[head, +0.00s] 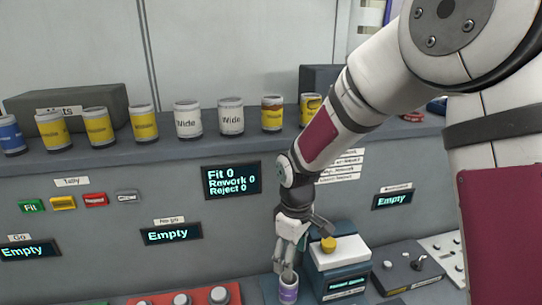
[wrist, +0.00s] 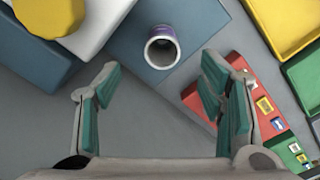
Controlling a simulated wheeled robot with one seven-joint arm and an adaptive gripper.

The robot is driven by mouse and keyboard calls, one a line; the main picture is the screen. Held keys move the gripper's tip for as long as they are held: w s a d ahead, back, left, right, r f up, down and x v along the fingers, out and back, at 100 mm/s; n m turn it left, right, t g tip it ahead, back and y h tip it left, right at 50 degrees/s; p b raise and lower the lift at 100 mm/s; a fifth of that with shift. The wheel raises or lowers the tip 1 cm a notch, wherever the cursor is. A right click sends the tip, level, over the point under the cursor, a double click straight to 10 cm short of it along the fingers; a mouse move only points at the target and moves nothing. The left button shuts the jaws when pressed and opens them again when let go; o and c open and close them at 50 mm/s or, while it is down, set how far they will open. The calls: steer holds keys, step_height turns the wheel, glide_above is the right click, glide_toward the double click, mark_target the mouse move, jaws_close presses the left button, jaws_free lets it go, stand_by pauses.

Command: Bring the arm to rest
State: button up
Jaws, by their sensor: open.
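My gripper (head: 287,255) hangs at the lower middle of the head view, fingers pointing down. In the wrist view my gripper (wrist: 160,105) is open, its green-lined fingers well apart with nothing between them. A purple and white cylinder (head: 289,289) stands upright just below the fingers in the head view. In the wrist view this hollow cylinder (wrist: 162,47) is seen from above, on a blue-grey surface beyond the fingertips. The gripper appears clear of it.
A white and teal box with a yellow knob (head: 328,244) stands close to the right of my gripper. Labelled cans (head: 188,119) line the shelf behind. Display panels (head: 231,180) and buttons fill the wall.

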steer(key=s+d+r+m+t, duration=0.1)
steer(key=s+d+r+m, duration=0.25)
steer(key=r, duration=0.55)
steer(key=s+d+r+m+t, duration=0.2)
steer(key=s+r, duration=0.4)
steer(key=s, duration=0.3)
steer(key=s+d+r+m+t, duration=0.2)
steer(key=s+d+r+m, duration=0.3)
steer(key=s+d+r, duration=0.2)
steer(key=shift+s, duration=1)
